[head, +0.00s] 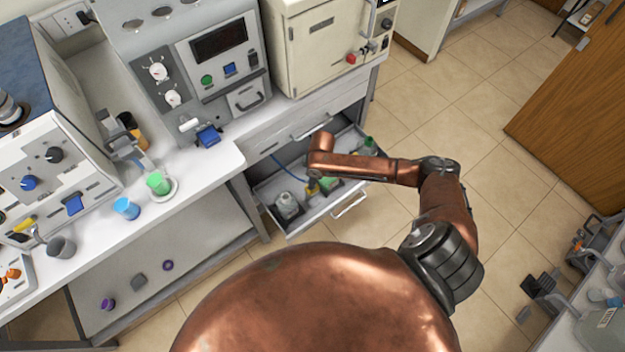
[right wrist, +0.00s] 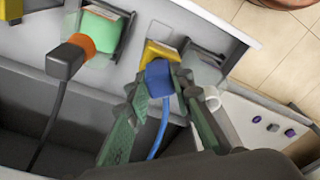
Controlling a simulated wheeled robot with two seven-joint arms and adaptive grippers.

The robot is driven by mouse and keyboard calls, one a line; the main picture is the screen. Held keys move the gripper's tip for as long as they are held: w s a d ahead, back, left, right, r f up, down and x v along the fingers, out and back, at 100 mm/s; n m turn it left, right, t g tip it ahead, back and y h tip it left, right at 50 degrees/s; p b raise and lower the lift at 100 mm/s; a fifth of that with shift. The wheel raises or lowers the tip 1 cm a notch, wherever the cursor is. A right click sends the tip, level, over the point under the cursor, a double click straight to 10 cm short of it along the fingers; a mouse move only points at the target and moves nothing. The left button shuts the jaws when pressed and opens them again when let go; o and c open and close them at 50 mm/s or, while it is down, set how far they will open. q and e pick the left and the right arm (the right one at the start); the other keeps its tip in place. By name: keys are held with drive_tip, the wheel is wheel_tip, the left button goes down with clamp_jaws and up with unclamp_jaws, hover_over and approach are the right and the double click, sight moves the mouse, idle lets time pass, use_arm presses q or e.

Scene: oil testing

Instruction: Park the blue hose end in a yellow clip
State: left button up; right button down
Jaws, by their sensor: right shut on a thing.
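The blue hose end (right wrist: 158,78) is between the fingers of my right gripper (right wrist: 160,88) in the right wrist view, and the gripper is shut on it. The blue hose (right wrist: 160,135) trails down from it; part of it also shows in the head view (head: 288,170). The yellow clip (right wrist: 160,52) is right beside the tip of the hose end; I cannot tell whether the end is seated in it. The yellow clip also shows in the head view (head: 312,188), below my right wrist. My left gripper is not in view.
The clip is in an open drawer (head: 349,205). A green block (right wrist: 100,28), an orange-collared black plug (right wrist: 68,57) and a grey clip (right wrist: 203,67) flank it.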

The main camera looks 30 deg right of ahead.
drive_tip(key=shift+f, duration=0.35)
drive_tip(key=c, duration=1.6)
unclamp_jaws()
drive_tip(key=shift+r, duration=0.1)
